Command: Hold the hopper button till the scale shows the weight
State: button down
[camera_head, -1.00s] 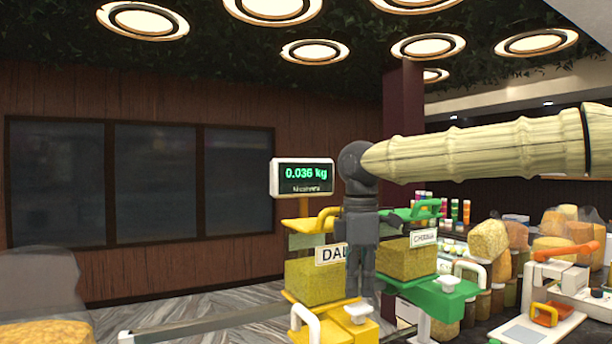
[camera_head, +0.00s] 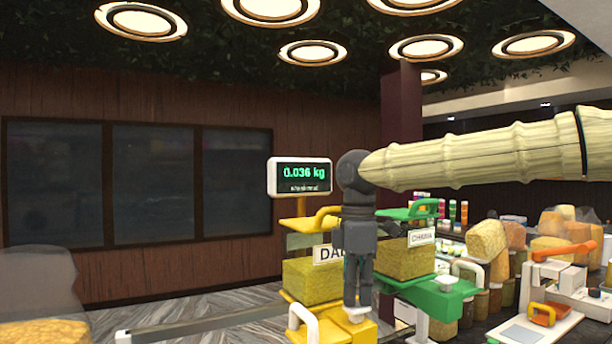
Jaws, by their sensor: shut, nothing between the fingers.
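The scale display (camera_head: 302,177) on a white frame reads 0.036 kg in green, with small text beneath too fine to read. The yellow hopper (camera_head: 312,284) has a label whose visible letters read "DA", partly hidden by my gripper. Its white button (camera_head: 357,316) is at the front, beside a white handle (camera_head: 303,322). The green hopper (camera_head: 405,260) is labelled CHANA and has its own white button (camera_head: 446,283). My dark grey gripper (camera_head: 356,304) is shut and empty, pointing down, with its tips at the yellow hopper's button. I cannot tell whether they press it.
Several wrapped sweets or snacks (camera_head: 487,240) and jars stand on the counter at right. A white machine with an orange lever (camera_head: 562,251) stands at far right. A wrapped orange mound (camera_head: 45,332) is at lower left. A rail (camera_head: 200,328) runs along the front.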

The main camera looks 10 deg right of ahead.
jog(key=shift+f, duration=0.15)
jog(key=shift+f, duration=0.65)
dwell(0.9)
jog(key=shift+r, duration=0.15)
dwell(1.1)
jog(key=shift+r+p, duration=0.35)
jog(key=shift+r, duration=1.2)
jog(key=shift+r, duration=0.1)
dwell(1.7)
jog(key=shift+r, duration=2.9)
